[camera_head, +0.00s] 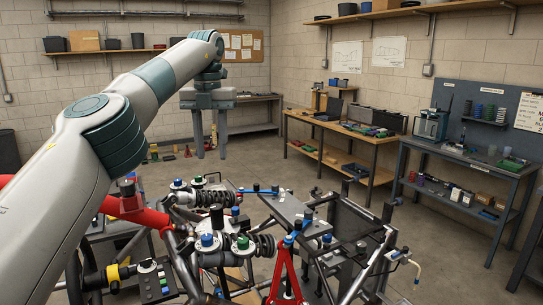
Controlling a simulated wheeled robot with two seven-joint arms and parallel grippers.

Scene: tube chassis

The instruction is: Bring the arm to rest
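My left arm comes in from the left and reaches up over the chassis. My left gripper (209,150) hangs from its end, pointing down, with its two grey fingers apart and nothing visible between them. It appears above and behind the tube chassis (345,240) in the picture, clear of it. My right gripper is not in view.
The chassis carries coil-over shocks (240,247), a grey plate (293,214) and coloured caps. A red stand (287,270) is in front. A wooden workbench (340,135) and a grey bench (465,160) line the right. Open floor lies behind the chassis.

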